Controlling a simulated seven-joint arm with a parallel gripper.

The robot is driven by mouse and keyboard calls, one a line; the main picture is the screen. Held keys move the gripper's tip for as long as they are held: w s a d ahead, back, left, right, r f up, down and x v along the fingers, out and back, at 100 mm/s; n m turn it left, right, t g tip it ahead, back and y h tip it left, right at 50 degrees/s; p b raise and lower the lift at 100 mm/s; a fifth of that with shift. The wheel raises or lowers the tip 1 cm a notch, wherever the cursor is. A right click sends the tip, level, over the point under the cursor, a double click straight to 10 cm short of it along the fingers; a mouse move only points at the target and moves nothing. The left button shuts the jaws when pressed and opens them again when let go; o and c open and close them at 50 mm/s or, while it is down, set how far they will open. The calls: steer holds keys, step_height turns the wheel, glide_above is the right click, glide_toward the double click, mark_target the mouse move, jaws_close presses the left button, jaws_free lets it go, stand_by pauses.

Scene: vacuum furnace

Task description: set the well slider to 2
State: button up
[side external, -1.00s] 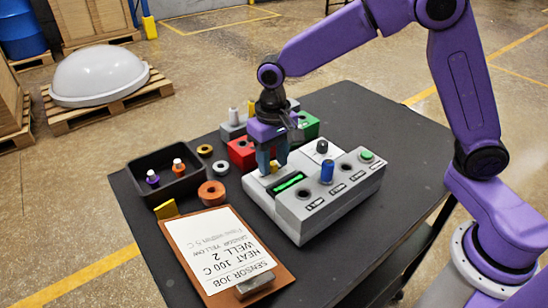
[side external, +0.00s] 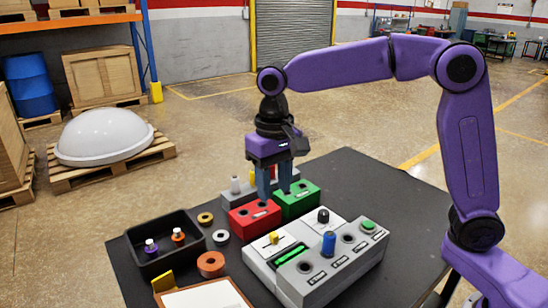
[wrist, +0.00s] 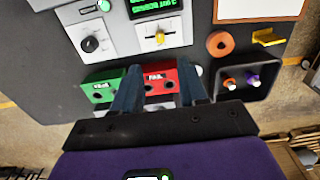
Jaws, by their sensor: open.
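My gripper (side external: 274,196) is open and empty, raised behind the slider, near the red block (side external: 255,218) and the green block (side external: 298,200). In the wrist view my gripper (wrist: 160,88) has its fingers apart over the red block, clear of the knob.
The box also carries a black dial (side external: 323,216), a blue knob (side external: 328,244) and a green button (side external: 368,226). A black tray (side external: 133,261) with two small coloured parts, several rings and a clipboard (side external: 205,297) lie to the left. The table's right side is clear.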

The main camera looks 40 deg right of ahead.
steer(key=shift+r, duration=2.75)
steer(key=s+d+f+n, duration=0.1)
steer(key=s+n, duration=0.1)
steer(key=s, duration=0.2)
steer(key=s+d+f+n, duration=0.2)
steer(key=s, duration=0.2)
steer(key=s+d+f+n, duration=0.1)
steer(key=s+f+n, duration=0.1)
steer(key=s, duration=0.2)
steer(key=shift+s+d+f, duration=0.25)
steer(key=shift+d, duration=0.05)
steer(key=s+d+f+n, duration=0.3)
steer(key=s+d+f, duration=0.1)
steer(key=s, duration=0.3)
steer(key=s+d+f+n, duration=0.3)
steer(key=s+d+f, duration=0.1)
steer(key=s, duration=0.3)
steer(key=shift+d+n, duration=0.3)
steer(key=shift+d, duration=0.5)
